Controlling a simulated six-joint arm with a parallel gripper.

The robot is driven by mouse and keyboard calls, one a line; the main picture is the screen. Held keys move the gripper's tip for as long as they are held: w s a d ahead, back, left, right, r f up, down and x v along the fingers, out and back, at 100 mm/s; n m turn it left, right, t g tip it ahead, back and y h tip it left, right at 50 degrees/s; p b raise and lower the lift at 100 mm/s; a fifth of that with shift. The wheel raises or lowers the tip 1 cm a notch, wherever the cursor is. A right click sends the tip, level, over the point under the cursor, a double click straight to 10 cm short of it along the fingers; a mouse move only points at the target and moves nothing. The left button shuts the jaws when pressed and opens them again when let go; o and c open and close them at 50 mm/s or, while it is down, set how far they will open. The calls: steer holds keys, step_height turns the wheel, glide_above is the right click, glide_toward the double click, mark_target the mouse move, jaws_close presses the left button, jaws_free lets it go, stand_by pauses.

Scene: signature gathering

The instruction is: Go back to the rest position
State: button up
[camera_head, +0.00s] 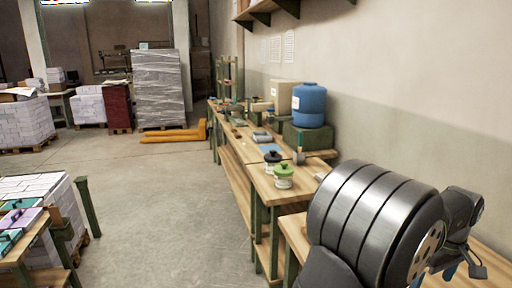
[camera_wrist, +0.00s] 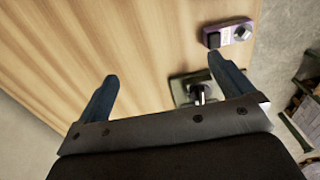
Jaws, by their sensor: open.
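In the wrist view, my gripper (camera_wrist: 162,67) is open and empty, its two dark fingers wide apart over a wooden tabletop (camera_wrist: 60,45). A small purple block-like device (camera_wrist: 228,33) lies near the table's edge, just beyond the right finger. A grey-green metal piece (camera_wrist: 179,90) with a shiny rod shows beside that finger, partly hidden by the gripper. In the head view, my arm fills the lower right, with its end (camera_head: 459,262) at the right edge above a wooden bench; the fingers are hard to make out there.
A table with coloured boards (camera_head: 22,222) stands at lower left. The middle floor (camera_head: 160,215) is clear.

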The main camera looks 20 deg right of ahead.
steer(key=s+d, duration=0.1)
steer(key=s, duration=0.7)
steer(key=w+f, duration=0.2)
steer(key=w, duration=0.1)
steer(key=w+d+f, duration=0.1)
steer(key=w+f, duration=0.1)
steer(key=w, duration=0.2)
steer(key=w+f, duration=0.3)
steer(key=shift+w+d, duration=0.15)
steer(key=shift+d, duration=0.05)
steer(key=shift+o, duration=0.2)
steer(key=w+a+r+m, duration=0.4)
steer(key=w+r+m, duration=0.2)
steer(key=r+m, duration=0.3)
steer(key=w+a+r+m, duration=0.4)
steer(key=w+r+m, duration=0.1)
steer(key=r+m, duration=0.35)
steer(key=shift+m, duration=0.35)
steer(key=f, duration=1)
steer(key=shift+a+f, duration=0.15)
steer(key=shift+a, duration=0.05)
